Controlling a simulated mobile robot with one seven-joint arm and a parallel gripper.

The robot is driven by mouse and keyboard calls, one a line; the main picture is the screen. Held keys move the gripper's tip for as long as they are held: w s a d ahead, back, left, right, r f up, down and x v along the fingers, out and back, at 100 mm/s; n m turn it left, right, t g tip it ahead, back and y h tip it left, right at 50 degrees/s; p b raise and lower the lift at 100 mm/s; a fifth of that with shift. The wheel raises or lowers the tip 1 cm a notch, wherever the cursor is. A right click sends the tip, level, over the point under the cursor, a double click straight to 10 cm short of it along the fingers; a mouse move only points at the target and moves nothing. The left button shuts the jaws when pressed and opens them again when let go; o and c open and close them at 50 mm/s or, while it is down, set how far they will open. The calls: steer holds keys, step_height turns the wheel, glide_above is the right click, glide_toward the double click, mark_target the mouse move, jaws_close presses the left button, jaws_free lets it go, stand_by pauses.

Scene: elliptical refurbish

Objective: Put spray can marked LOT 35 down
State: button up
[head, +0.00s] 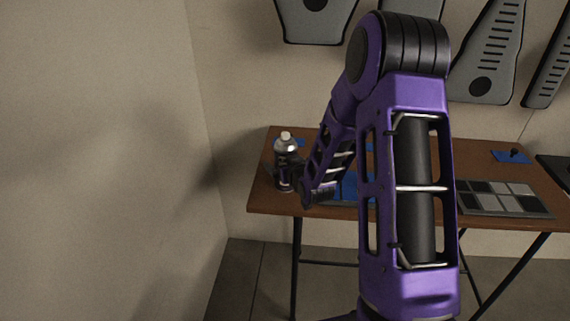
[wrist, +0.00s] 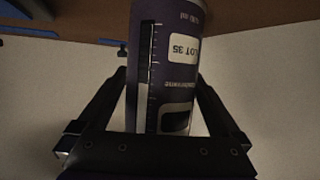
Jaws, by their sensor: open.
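The spray can (head: 286,165) is dark purple with a silver top and a white cap, and stands upright at the left end of the brown table (head: 262,198). In the wrist view the can (wrist: 172,70) shows a white label reading LOT 35, upside down in the picture. My gripper (wrist: 165,95) is open, with one finger on each side of the can. In the head view my gripper (head: 283,176) is small, dark and partly hidden beside the can. The can's base appears to be at the tabletop.
Blue mats lie behind and under my arm on the table. A tray of dark and light squares (head: 502,198) lies to the right. A small blue pad (head: 512,156) with a dark object is at the back right. Grey panels (head: 488,55) hang on the wall. A wall stands to the left.

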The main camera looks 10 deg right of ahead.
steer(key=shift+r, duration=0.3)
steer(key=v, duration=1.2)
steer(key=shift+p, duration=0.4)
